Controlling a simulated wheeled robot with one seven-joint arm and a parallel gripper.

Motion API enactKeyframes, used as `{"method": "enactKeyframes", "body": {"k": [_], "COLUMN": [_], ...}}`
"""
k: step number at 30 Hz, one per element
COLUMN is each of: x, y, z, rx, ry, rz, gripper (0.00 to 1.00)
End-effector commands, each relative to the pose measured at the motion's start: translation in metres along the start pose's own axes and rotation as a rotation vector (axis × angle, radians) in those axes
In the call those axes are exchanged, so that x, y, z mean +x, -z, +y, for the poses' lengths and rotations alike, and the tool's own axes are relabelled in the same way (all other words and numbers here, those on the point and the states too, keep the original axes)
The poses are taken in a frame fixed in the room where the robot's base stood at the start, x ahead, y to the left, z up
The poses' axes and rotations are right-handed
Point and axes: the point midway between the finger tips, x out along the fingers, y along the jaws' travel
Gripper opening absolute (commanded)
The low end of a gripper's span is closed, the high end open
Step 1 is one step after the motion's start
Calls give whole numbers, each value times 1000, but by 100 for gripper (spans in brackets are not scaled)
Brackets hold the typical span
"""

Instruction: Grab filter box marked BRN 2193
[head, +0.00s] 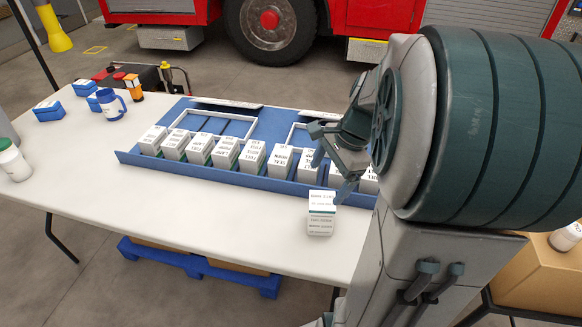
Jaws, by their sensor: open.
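Several white boxes with dark print and green bands (225,153) stand in a row along the front of a blue tray (135,158). A separate white box (321,214) stands upright on the table in front of the tray, near its right end. I cannot read BRN 2193 on any box; the print is too small. My gripper (328,160) is open and empty, above the right part of the row and just above and behind the separate box. My gripper and arm hide part of the row's right end.
The white table (210,215) is clear at front left. A blue mug (111,104), blue boxes (48,111), an orange-black bottle (133,88) and a white jar (13,160) stand at its left. A cardboard box (540,278) is at right, a red truck (355,18) behind.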

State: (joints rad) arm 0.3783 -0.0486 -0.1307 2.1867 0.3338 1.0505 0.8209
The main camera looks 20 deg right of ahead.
Motion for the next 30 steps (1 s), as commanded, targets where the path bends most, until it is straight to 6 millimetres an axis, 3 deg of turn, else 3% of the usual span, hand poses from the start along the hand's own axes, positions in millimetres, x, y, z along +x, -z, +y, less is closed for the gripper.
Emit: {"method": "enactKeyframes", "body": {"k": [1, 3, 9, 21, 30], "x": [5, 7, 13, 82, 107], "y": [18, 36, 59, 52, 49], "z": [-3, -7, -12, -16, -17], "rx": [128, 279, 486, 496, 496], "ry": [5, 12, 21, 20, 20], "rz": [-23, -53, -95, -98, -97], "gripper": [87, 87, 87, 87, 87]}}
